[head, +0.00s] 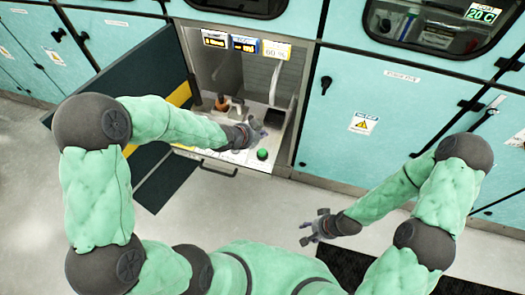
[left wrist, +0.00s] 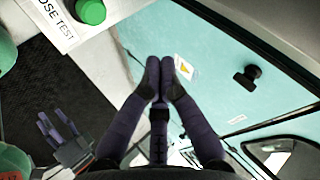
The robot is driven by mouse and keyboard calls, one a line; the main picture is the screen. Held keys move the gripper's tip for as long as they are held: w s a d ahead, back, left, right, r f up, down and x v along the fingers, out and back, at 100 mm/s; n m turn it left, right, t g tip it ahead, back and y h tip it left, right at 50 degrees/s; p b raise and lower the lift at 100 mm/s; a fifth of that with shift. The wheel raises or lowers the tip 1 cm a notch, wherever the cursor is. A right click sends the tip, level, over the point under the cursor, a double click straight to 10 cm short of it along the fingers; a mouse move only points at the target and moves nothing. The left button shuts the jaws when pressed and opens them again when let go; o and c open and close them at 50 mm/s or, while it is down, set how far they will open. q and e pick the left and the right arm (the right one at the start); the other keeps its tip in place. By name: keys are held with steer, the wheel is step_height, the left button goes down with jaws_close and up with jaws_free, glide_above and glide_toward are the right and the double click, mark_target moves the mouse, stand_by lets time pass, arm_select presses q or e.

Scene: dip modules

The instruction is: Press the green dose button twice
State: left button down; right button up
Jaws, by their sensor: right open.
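The green dose button (head: 262,154) is a round green cap at the front right of the open bay's ledge. In the left wrist view the button (left wrist: 90,11) is at the top left, beside a label reading "OSE TEST". My left gripper (head: 254,130) is over the ledge, just behind the button in the head view and apart from it. In the left wrist view the left fingertips (left wrist: 159,75) are together with nothing between them. My right gripper (head: 315,230) is open and empty, over the floor in front of the cabinets; it also shows in the left wrist view (left wrist: 62,130).
The open bay (head: 300,125) holds a brown vessel (head: 222,102) and other small items at the back left. Displays (head: 244,43) hang at its top. A dark door (head: 130,85) stands open at the left. Teal cabinets (head: 385,100) line the right.

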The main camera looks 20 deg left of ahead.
mark_target(261, 153)
arm_select(q)
step_height(261, 153, down, 8)
steer(key=b, duration=0.5)
steer(key=shift+r+b, duration=0.2)
steer(key=shift+b, duration=0.2)
steer(key=shift+f+b, duration=0.4)
steer(key=shift+f, duration=0.05)
steer(key=shift+f, duration=0.1)
stand_by(0.5)
steer(key=shift+f+b, duration=0.35)
steer(key=shift+b, duration=0.15)
steer(key=shift+f+b, duration=0.6)
stand_by(0.7)
steer(key=shift+r, duration=0.1)
steer(key=shift+r+p, duration=0.8)
steer(key=shift+r, duration=0.15)
steer(key=shift+r, duration=0.1)
steer(key=shift+r+p, duration=1.95)
steer(key=shift+r, duration=0.5)
